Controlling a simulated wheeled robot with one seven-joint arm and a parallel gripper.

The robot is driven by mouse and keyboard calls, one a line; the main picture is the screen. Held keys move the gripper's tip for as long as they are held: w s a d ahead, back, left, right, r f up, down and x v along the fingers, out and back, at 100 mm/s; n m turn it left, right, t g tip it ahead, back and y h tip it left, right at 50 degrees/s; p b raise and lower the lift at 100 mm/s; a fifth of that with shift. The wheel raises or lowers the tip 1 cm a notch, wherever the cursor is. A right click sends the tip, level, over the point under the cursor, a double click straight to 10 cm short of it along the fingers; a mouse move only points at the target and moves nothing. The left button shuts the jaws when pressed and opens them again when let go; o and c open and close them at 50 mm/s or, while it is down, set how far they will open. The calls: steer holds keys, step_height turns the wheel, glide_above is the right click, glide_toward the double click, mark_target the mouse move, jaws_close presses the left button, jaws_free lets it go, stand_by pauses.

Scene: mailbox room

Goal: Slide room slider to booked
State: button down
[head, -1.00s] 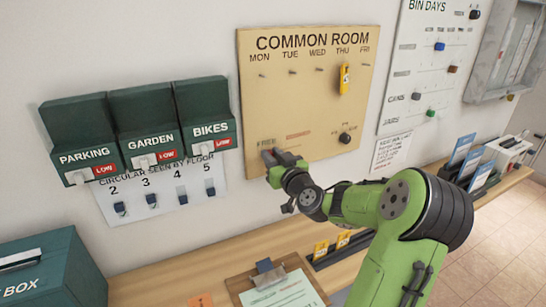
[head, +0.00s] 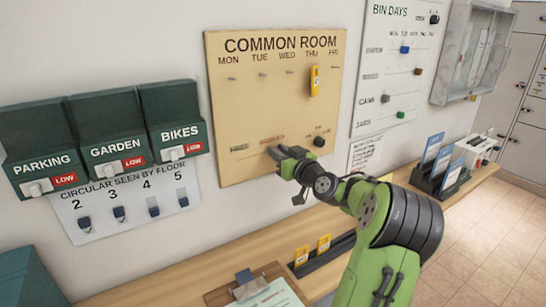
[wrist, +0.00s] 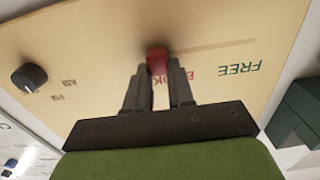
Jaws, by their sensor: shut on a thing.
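The tan COMMON ROOM board (head: 235,110) hangs on the wall, with FREE and BOOKED labels low on it. My gripper (head: 273,153) is at the board just below the BOOKED label. In the wrist view, which shows the board upside down, my gripper (wrist: 160,75) is shut on the red slider knob (wrist: 156,58). The slot (wrist: 215,48) runs from the knob towards the FREE label (wrist: 240,67). No slot shows beyond the knob on the other side. The fingers partly hide the BOOKED label (wrist: 190,75). In the head view my gripper hides the knob.
A black AM/PM dial (head: 319,141) sits right of the slider. A yellow tag (head: 315,81) hangs under THU. PARKING, GARDEN and BIKES boxes (head: 105,135) are left. A wooden shelf (head: 190,258) below carries a clipboard (head: 222,294) and leaflet holder (head: 441,178).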

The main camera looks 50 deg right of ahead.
steer(key=shift+s+d, duration=0.1)
steer(key=shift+d, duration=0.05)
steer(key=c, duration=1)
jaws_free()
steer(key=shift+d, duration=0.15)
steer(key=shift+o, duration=0.2)
steer(key=b+v, duration=0.2)
steer(key=v, duration=1.3)
steer(key=shift+s+a, duration=0.3)
steer(key=shift+s, duration=0.05)
